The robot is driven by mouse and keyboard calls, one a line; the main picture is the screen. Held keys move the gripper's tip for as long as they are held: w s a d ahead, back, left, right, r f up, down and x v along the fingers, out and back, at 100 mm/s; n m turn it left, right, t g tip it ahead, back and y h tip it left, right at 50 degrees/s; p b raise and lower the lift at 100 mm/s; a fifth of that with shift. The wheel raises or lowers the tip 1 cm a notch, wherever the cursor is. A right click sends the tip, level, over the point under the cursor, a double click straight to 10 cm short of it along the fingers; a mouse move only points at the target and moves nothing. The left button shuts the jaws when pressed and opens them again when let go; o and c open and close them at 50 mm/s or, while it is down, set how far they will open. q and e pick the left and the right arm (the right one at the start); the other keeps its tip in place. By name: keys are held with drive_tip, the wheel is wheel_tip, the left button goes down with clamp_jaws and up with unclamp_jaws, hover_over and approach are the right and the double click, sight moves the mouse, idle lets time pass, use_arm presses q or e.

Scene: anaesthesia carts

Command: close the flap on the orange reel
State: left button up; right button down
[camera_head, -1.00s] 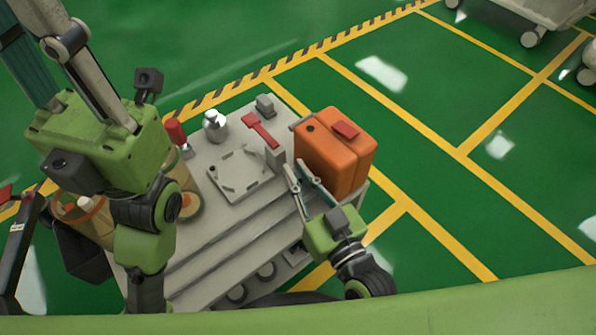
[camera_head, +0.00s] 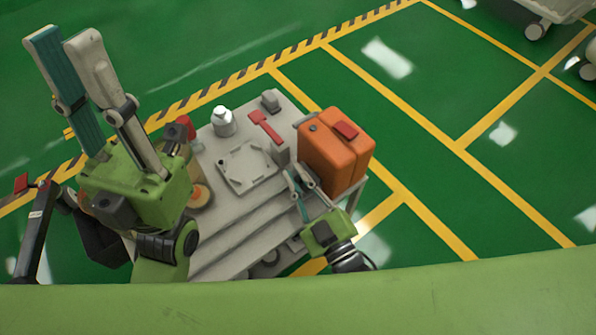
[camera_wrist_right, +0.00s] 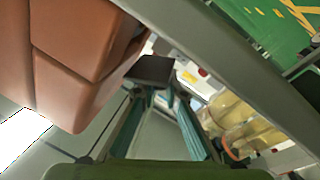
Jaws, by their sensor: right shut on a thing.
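The orange reel (camera_head: 328,160), a boxy case with a red piece (camera_head: 345,130) on top, stands upright at the cart's right end. It shows large and brownish at the left of the right wrist view (camera_wrist_right: 75,75). My right gripper (camera_head: 296,180) is low beside the reel's front left side. In the right wrist view its teal fingers close toward a dark grey piece (camera_wrist_right: 152,69) at their tips; whether this is the flap I cannot tell. My left gripper (camera_head: 64,38) points up at the far left, away from the reel, with nothing visible between its fingers.
The grey cart top (camera_head: 215,165) holds a square grey frame (camera_head: 246,168), a silver bottle (camera_head: 222,123), a red-handled tool (camera_head: 266,127) and a small grey block (camera_head: 270,100). A grey post (camera_head: 279,153) stands close to the reel.

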drive_tip(key=shift+f, duration=0.1)
idle(0.4)
drive_tip(key=c, duration=2.3)
unclamp_jaws()
drive_tip(key=shift+c, duration=0.2)
drive_tip(key=v, duration=1.2)
